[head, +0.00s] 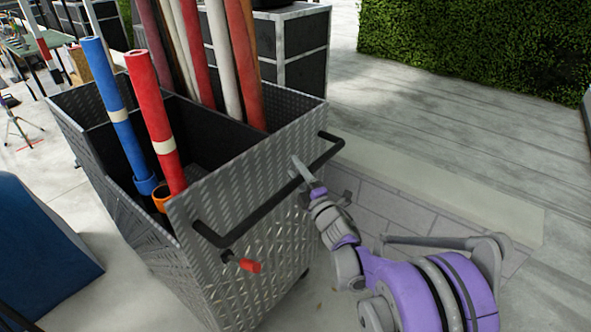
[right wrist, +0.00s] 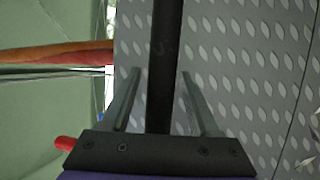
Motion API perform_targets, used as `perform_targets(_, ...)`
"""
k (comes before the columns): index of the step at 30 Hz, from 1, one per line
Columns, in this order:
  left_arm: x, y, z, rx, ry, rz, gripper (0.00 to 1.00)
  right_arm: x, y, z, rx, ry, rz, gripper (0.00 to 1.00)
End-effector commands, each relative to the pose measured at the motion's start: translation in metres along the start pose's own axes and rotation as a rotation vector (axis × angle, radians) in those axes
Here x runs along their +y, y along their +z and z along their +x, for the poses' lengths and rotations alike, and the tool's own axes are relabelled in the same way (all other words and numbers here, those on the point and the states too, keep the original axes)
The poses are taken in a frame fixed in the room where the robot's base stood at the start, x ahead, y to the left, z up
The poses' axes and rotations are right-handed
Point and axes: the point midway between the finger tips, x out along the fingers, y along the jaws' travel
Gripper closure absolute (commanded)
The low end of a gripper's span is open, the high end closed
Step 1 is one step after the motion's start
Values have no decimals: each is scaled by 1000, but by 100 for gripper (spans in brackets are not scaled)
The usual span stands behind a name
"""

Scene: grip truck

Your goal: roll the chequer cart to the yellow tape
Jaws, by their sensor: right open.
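The chequer cart (head: 245,235) is a grey patterned-metal bin on the left and centre of the head view. It has a black push bar (head: 270,205) along its near right side and a red-tipped lever (head: 250,265) below. My right gripper (head: 303,177) is at the far part of this bar. In the right wrist view, my open right gripper (right wrist: 161,74) has a finger on each side of the black bar, with gaps showing. The cart's patterned wall (right wrist: 240,70) lies behind. I see no clearly yellow tape. My left gripper is out of view.
The cart holds blue (head: 112,100), red (head: 155,115) and pale rolls. Black cases (head: 305,60) stand behind it, and a hedge (head: 480,40) at the back right. A dark blue block (head: 40,240) stands left. A pale strip (head: 450,195) crosses open paving at right.

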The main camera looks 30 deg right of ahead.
Motion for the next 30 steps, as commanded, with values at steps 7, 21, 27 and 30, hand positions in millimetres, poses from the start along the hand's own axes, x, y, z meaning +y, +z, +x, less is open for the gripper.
perform_targets(7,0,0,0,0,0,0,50,0,0,4,0,0,0,38)
perform_targets(21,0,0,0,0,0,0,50,0,0,3,0,0,0,100)
perform_targets(27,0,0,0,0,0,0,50,0,0,3,0,0,0,100)
perform_targets(30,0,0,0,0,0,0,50,0,0,3,0,0,0,100)
